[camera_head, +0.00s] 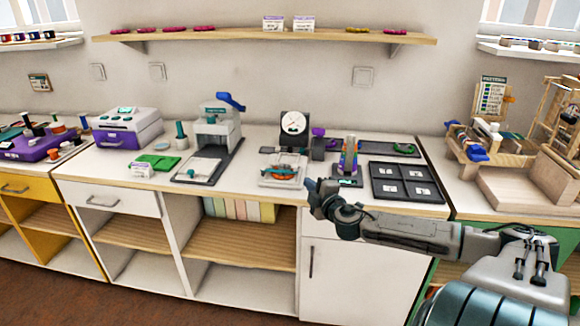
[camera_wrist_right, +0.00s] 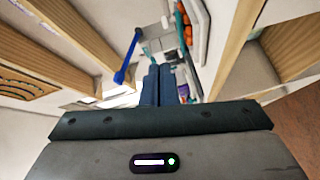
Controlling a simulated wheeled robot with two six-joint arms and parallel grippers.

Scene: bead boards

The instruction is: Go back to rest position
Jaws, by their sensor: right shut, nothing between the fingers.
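My right gripper (camera_head: 312,190) is in front of the counter's front edge in the head view, with its arm coming in from the lower right. My left gripper does not show in either view.
The white counter (camera_head: 255,155) holds a lever press (camera_head: 217,125), a dial gauge (camera_head: 295,124), a black tray (camera_head: 405,182) and a purple-and-white box (camera_head: 127,130). Open shelves (camera_head: 240,243) lie below. A wooden rack (camera_head: 490,145) stands at the right. A wall shelf (camera_head: 260,37) runs above.

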